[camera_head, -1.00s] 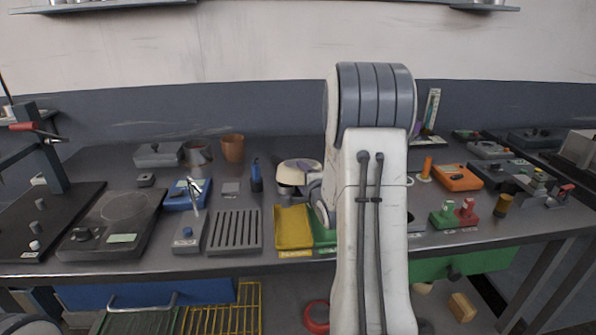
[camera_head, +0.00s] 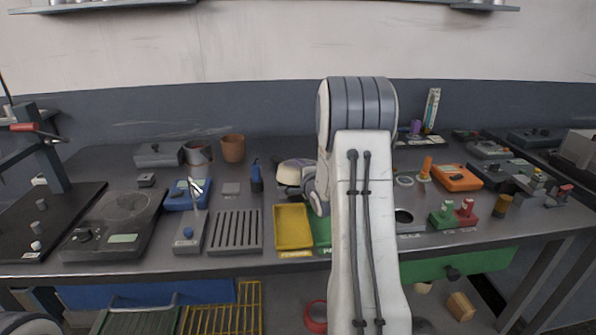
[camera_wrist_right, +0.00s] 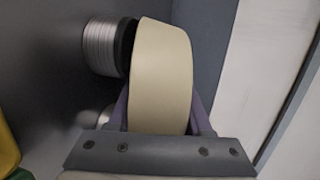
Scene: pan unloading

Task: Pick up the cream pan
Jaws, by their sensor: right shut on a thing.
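The cream pan (camera_head: 293,172) shows in the head view at the middle of the bench, partly hidden behind my right arm. In the right wrist view the cream pan (camera_wrist_right: 162,75) stands large between the purple fingers of my right gripper (camera_wrist_right: 162,112), which is shut on it. The fingertips are hidden behind the pan. In the head view my right arm covers most of that gripper. I cannot tell whether the pan is clear of what lies beneath it. My left gripper is not in view.
A yellow tray (camera_head: 293,228) and a partly covered green tray (camera_head: 321,232) lie in front of the pan. A blue-handled tool (camera_head: 256,176) stands to its left. In the wrist view a ribbed silver cylinder (camera_wrist_right: 100,47) is close beside the pan.

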